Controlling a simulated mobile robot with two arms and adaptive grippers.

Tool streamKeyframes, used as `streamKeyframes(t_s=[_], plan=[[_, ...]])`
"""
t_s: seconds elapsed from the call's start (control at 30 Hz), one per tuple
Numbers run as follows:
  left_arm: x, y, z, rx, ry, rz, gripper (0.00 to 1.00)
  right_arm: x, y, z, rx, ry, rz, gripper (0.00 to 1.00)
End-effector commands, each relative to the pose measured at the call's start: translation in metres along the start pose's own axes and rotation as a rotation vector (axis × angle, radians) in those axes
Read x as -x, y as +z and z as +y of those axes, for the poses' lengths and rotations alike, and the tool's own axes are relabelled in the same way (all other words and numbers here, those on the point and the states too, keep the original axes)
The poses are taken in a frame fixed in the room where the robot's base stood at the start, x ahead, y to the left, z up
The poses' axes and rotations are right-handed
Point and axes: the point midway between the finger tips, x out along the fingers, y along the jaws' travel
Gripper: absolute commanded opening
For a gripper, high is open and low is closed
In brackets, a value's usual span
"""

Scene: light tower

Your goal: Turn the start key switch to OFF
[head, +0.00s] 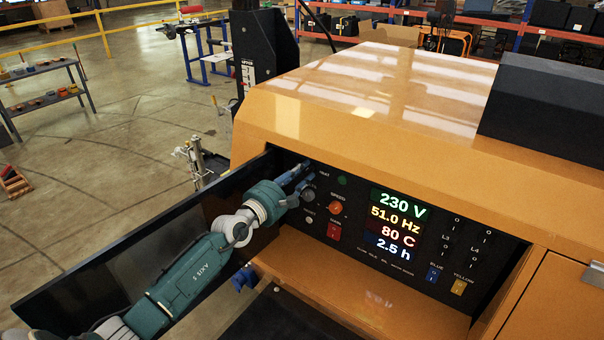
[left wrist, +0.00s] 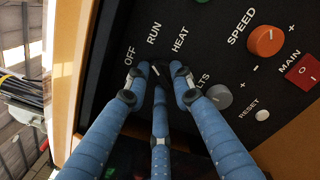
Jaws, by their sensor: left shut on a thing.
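The start key switch (left wrist: 156,71) is at the top left of the black control panel, under the OFF, RUN and HEAT labels in the left wrist view. Only a small part of it shows between my fingers, and I cannot tell which label it points to. My left gripper (left wrist: 158,76) has blue fingers shut around the switch. In the head view my left gripper (head: 303,170) reaches in from the left to the panel's upper left corner, and its fingers hide the switch there.
An orange speed knob (head: 335,207), a red main switch (head: 334,231) and a lit display (head: 396,225) are right of my left gripper. A grey volts knob (left wrist: 219,96) is close to the fingers. An open black door (head: 90,275) stands left of the panel.

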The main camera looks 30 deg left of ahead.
Motion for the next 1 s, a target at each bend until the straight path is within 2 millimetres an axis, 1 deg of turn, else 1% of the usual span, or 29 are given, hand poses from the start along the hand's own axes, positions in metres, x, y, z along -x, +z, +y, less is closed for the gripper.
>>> streamKeyframes(t_s=[0.03,0.5,0.7,1.0], plan=[[0.0,0.003,0.006,0.04,0.012,-0.004,0.0,0.002,0.0,0.0,0.0,0.0,-0.001,0.0],[0.0,0.001,0.008,0.419,0.014,-0.006,0.0,0.012,0.0,0.0,0.0,0.0,-0.002,0.0],[0.0,0.0,0.008,0.524,0.015,-0.007,0.0,0.015,0.0,0.0,0.0,0.0,-0.002,0.0],[0.0,0.0,0.008,0.592,0.016,-0.008,0.0,0.017,0.0,0.0,0.0,0.0,-0.002,0.0]])
